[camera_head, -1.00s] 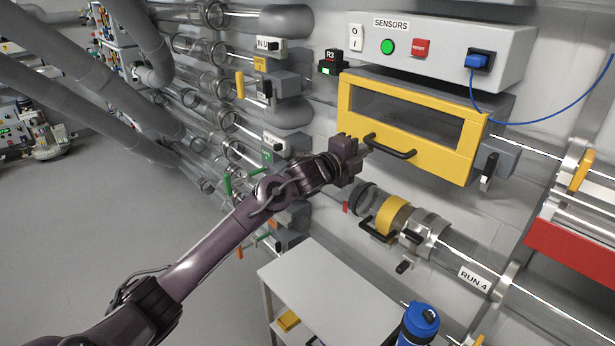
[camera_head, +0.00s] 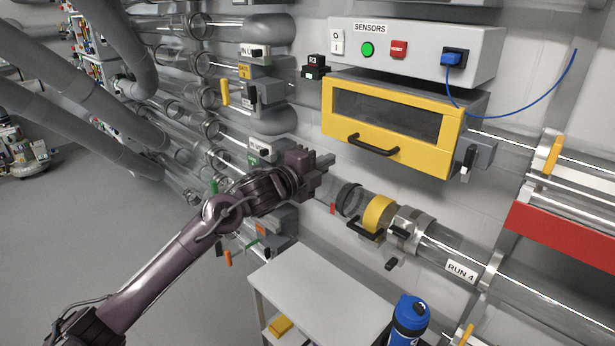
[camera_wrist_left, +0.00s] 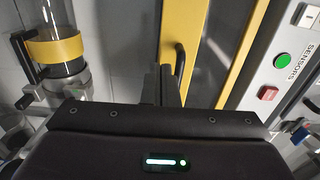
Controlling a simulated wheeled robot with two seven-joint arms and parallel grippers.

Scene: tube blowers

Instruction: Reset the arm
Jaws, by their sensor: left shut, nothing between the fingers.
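My left arm comes in from the lower left in the head view. Its gripper (camera_head: 326,161) is in front of the wall, left of and below the black handle (camera_head: 373,145) of the yellow-framed box (camera_head: 455,135). The gripper is shut and empty, and apart from the handle as far as I can tell. In the left wrist view the fingers (camera_wrist_left: 166,85) show dark and together, with the box's black handle (camera_wrist_left: 180,62) just beyond them. The box's window cover looks closed. My right gripper is not in view.
A grey SENSORS panel (camera_head: 430,50) sits above the box. A clear RUN 4 tube (camera_head: 440,256) with a yellow band (camera_head: 378,213) runs below it. A white table (camera_head: 320,292) and a blue bottle (camera_head: 408,318) stand at the lower middle. Open floor lies left.

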